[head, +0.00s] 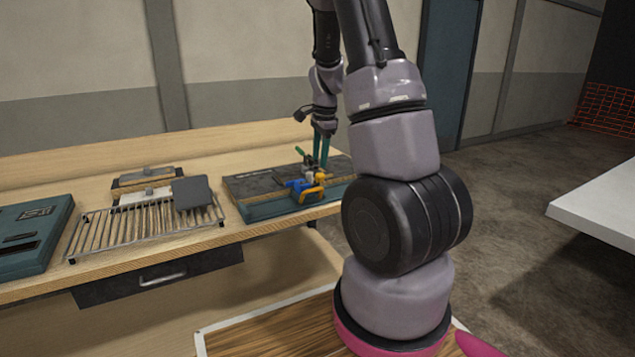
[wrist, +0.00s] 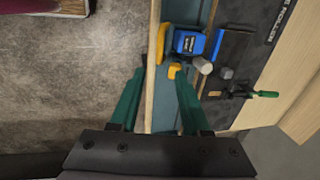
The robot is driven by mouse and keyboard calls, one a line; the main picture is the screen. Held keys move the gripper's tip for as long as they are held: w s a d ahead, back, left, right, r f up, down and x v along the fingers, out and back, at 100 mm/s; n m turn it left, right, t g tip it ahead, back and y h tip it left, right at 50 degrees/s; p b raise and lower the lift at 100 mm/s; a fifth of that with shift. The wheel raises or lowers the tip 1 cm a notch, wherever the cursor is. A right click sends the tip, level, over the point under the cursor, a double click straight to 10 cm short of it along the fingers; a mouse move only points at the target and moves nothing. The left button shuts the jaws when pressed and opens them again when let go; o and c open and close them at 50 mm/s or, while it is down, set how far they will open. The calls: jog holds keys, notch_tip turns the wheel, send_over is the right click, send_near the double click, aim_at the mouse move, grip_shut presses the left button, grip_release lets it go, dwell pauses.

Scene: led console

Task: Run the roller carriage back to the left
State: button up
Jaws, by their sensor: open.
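The teal board (head: 262,212) on the bench carries the roller carriage, which has a blue block (head: 297,187) and a yellow-orange handle (head: 312,193). In the wrist view the blue block (wrist: 189,42) lies beyond my fingertips, with a yellow part (wrist: 174,71) close to the right fingertip. Part of the word "ROLLER" reads on the dark panel (wrist: 272,45). My gripper (head: 320,160) points down over the right part of the board, behind the carriage. Its green fingers (wrist: 162,72) are apart with nothing held. Contact with the carriage cannot be told.
A green-handled lever (wrist: 262,94) sits beside the carriage. Left of the board are a slatted rack (head: 140,228) with a dark plate (head: 192,193) and another teal panel (head: 30,235). A drawer (head: 155,276) is under the bench. A white table (head: 600,212) stands at right.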

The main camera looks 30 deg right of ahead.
aim_at(317, 189)
jog(key=f, duration=0.3)
jog(key=w+f, duration=0.1)
jog(key=f, duration=0.2)
jog(key=w+f, duration=0.1)
jog(key=f, duration=0.3)
jog(key=shift+a, duration=0.1)
jog(key=shift+c, duration=0.4)
grip_shut()
dwell(0.8)
